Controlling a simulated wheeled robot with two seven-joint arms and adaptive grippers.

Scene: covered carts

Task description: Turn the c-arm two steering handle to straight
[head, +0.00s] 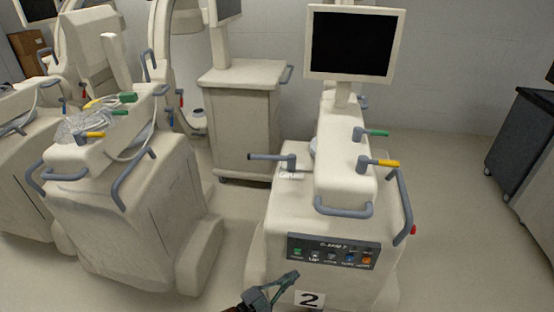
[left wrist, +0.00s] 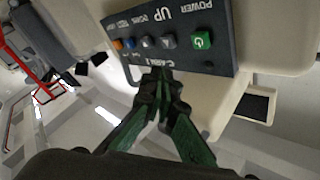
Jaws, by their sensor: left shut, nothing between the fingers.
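C-arm two (head: 345,190) is the cream cart with the number 2 label and a dark control panel on its front. A grey steering handle (head: 268,157) sticks out to the left from a post on its top, beside a small white label too small to read. My left gripper (head: 288,279) is shut and empty, low in front of the cart, below the panel and well apart from the handle. In the left wrist view the shut fingertips (left wrist: 160,76) are close to the panel (left wrist: 175,40); I cannot tell whether they touch it. My right gripper is not in view.
The cart also carries a green-tipped lever (head: 374,132), a yellow-tipped lever (head: 382,163), a front grab bar (head: 343,209) and a monitor (head: 352,43). A dark cabinet (head: 520,140) is at the right, with free floor between.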

